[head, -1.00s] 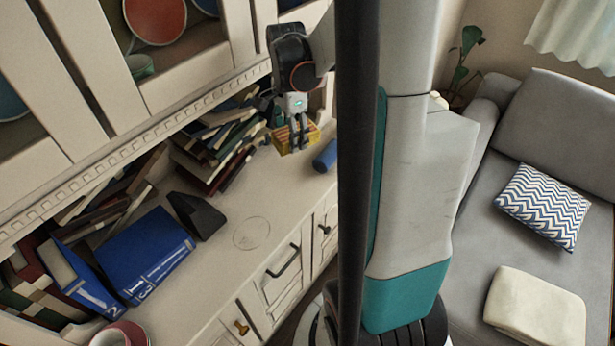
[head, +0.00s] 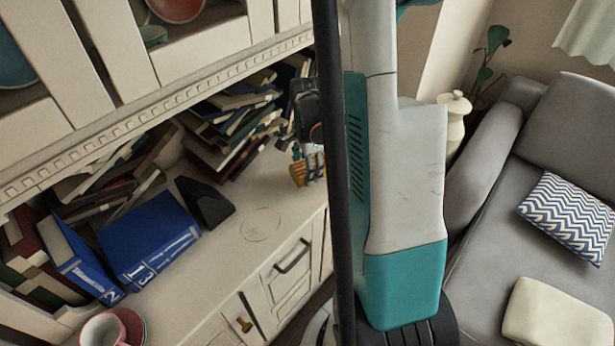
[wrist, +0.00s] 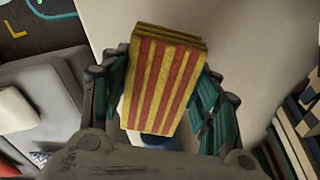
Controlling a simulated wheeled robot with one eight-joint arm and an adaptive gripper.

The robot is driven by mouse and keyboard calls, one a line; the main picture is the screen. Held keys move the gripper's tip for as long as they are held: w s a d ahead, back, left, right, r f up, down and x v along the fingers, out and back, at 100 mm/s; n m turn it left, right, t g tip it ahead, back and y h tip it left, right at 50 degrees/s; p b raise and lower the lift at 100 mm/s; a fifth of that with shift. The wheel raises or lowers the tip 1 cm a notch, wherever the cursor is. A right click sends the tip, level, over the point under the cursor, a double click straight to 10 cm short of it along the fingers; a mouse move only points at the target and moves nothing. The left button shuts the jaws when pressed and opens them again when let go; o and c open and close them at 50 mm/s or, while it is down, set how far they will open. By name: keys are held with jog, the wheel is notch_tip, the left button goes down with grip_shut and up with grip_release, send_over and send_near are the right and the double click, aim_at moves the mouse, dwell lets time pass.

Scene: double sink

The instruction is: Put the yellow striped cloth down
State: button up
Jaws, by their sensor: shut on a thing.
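The yellow striped cloth (wrist: 163,80) is a folded block with red and yellow stripes in the wrist view. It lies between the two teal finger pads of my gripper (head: 314,170), which is shut on it. In the head view the cloth (head: 298,173) shows only as a small yellow patch at the far end of the cabinet top (head: 262,195). My arm column hides part of it and of my gripper there. I cannot tell whether the cloth touches the surface.
Leaning books (head: 230,120) stand left of my gripper, and they also show at the wrist view's right edge (wrist: 293,145). A blue object (wrist: 155,141) sits partly hidden below the cloth. Blue binders (head: 150,240) and a pink cup (head: 103,330) are nearer.

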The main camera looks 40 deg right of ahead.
jog(key=shift+f+b, duration=0.45)
jog(key=shift+f, duration=1.15)
jog(key=shift+f, duration=0.2)
jog(key=o, duration=1.1)
jog(key=shift+r, duration=0.15)
notch_tip(320, 180, up, 12)
jog(key=p, duration=0.4)
jog(key=shift+r, duration=0.1)
